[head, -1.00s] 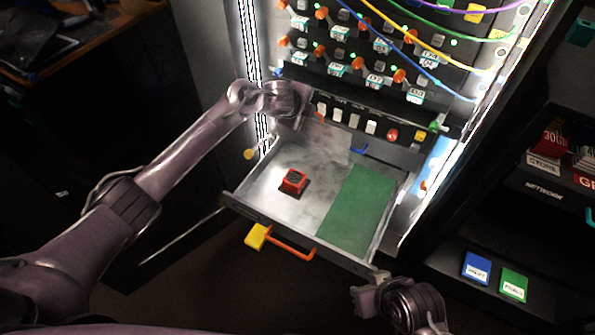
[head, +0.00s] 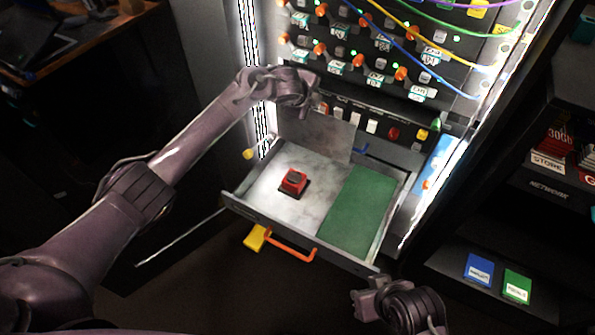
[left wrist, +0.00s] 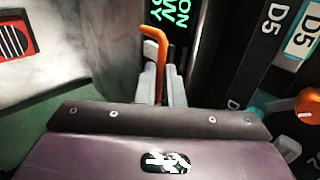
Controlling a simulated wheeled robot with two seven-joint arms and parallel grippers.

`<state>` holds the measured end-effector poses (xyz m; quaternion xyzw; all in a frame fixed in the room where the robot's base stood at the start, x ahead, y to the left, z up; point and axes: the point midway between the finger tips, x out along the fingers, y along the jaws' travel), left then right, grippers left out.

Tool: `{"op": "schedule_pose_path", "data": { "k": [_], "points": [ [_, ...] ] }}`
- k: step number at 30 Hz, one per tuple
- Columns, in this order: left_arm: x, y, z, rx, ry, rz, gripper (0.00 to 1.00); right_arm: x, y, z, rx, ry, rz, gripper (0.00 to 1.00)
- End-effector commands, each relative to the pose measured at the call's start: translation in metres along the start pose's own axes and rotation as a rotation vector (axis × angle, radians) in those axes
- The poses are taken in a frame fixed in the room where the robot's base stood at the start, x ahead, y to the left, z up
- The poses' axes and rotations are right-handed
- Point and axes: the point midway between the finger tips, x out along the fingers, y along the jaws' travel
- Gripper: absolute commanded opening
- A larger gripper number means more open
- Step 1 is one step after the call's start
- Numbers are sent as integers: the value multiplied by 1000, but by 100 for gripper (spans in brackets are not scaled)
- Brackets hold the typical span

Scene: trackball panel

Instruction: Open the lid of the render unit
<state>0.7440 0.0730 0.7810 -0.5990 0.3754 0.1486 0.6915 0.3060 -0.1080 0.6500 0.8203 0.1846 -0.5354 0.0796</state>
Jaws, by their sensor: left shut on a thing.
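The render unit appears to be the pulled-out drawer (head: 262,218), with a bright metal floor. A grey panel, apparently its lid (head: 320,137), stands steeply raised at the back; it also shows in the left wrist view (left wrist: 112,45). My left gripper (head: 308,100) is above the panel's top edge. In the left wrist view its fingers (left wrist: 161,85) are shut on an orange handle (left wrist: 153,35) beside the panel. My right gripper (head: 366,298) is below the drawer's front right corner, away from it; its jaw opening is unclear.
A red block (head: 293,181) and a green mat (head: 358,210) lie in the drawer. An orange handle (head: 292,250) and yellow tag (head: 257,236) are on its front. Switch rows and cables are above. Blue (head: 479,268) and green (head: 516,286) cartridges lie on the right shelf.

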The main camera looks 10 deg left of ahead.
Motion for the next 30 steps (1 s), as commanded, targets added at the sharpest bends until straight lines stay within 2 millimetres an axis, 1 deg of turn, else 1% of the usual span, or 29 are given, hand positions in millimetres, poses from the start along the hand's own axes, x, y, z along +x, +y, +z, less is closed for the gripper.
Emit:
{"op": "schedule_pose_path", "data": {
  "k": [4,16,26,27,30],
  "points": [
    [2,-1,0,-1,1,-2,0,3,0,1,0,0,0,33],
    [23,-17,0,0,0,-1,0,24,2,11,0,0,0,33],
    [24,-21,0,0,1,-1,0,25,2,11,0,0,0,33],
    [24,-21,0,0,1,-1,11,25,2,11,0,0,0,33],
    [24,-21,0,0,1,-1,24,25,2,11,0,0,0,33]
  ]
}}
